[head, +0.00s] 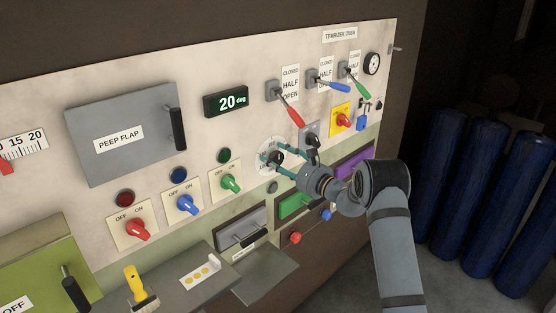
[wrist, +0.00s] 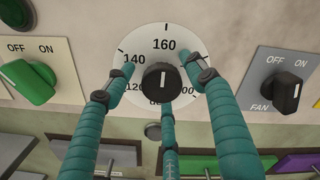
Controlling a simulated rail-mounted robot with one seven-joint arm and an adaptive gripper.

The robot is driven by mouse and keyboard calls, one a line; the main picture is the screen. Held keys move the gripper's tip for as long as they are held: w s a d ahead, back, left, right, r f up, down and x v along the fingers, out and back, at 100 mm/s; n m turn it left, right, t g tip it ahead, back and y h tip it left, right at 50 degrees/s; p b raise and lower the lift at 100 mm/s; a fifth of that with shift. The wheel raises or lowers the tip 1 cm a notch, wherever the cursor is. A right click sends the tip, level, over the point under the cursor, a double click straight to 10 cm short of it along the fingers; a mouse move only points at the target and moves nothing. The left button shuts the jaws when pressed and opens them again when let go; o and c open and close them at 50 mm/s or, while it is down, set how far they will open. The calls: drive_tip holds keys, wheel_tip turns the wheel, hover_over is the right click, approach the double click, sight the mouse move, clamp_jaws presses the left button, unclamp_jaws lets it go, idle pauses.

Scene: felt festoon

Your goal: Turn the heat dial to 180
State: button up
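The heat dial is a round white plate (wrist: 146,44) with a black knob (wrist: 163,82). In the wrist view the knob's white line points up at 160. The marks 140 and 120 show on its left, and a partly covered number ending in 00 shows at lower right. The 180 mark is not visible; my right finger covers that side. In the head view the knob (head: 277,158) sits mid-panel. My gripper (wrist: 154,66) has three teal fingers spread around the knob, one on each side and one below. A gap shows at the left fingertip; contact on the right is unclear.
A grey FAN switch (wrist: 285,92) is right of the dial and a green OFF/ON switch (wrist: 34,82) is left. Above are a display (head: 226,101) reading 20 deg and a red-handled lever (head: 291,112). A shelf (head: 262,270) juts out below.

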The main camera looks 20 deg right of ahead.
drive_tip(key=shift+c, duration=1.3)
drive_tip(key=c, duration=0.7)
drive_tip(key=shift+w+r, duration=0.1)
drive_tip(key=shift+c, duration=0.5)
